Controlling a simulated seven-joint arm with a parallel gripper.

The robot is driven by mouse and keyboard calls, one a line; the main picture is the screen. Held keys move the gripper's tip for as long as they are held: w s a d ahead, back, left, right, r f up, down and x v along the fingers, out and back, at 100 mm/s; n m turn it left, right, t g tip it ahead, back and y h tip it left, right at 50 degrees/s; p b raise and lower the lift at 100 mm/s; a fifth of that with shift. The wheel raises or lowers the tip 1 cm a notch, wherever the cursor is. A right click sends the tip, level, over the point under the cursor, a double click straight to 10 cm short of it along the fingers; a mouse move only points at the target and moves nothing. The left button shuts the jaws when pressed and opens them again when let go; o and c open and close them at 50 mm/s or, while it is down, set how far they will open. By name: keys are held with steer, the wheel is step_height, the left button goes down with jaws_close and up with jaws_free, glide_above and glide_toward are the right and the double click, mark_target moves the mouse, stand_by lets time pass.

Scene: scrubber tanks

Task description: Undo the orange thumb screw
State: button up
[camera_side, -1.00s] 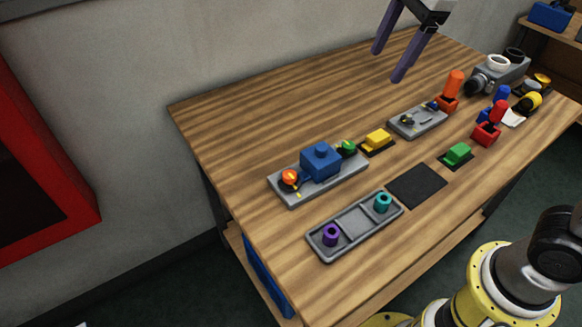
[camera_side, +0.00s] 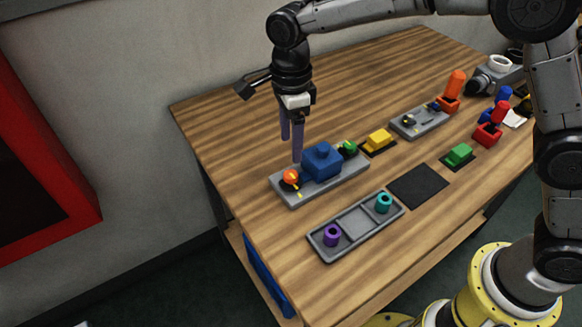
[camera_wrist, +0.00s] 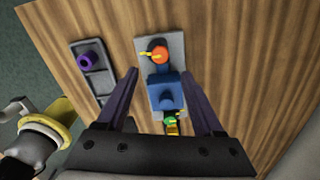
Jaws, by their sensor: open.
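The orange thumb screw (camera_side: 291,176) sits at the left end of a grey plate (camera_side: 293,199), with a yellow mark beside it. In the wrist view the orange thumb screw (camera_wrist: 159,54) is at the top of the plate, beyond the fingertips. A blue block (camera_side: 321,161) stands in the middle of the plate and a green thumb screw (camera_side: 348,146) is at its other end. My gripper (camera_side: 291,148) points down above and behind the orange screw's end of the plate.
A grey tray (camera_side: 356,236) in front holds a purple ring (camera_side: 331,235) and a teal ring (camera_side: 383,202). A yellow block (camera_side: 379,139), green block (camera_side: 459,153) and dark mat (camera_side: 418,186) lie to the right. The table behind the plate is clear.

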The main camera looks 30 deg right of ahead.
mark_target(291, 174)
step_height(291, 174, down, 9)
steer(key=shift+r, duration=0.2)
steer(key=shift+c, duration=0.3)
jaws_close()
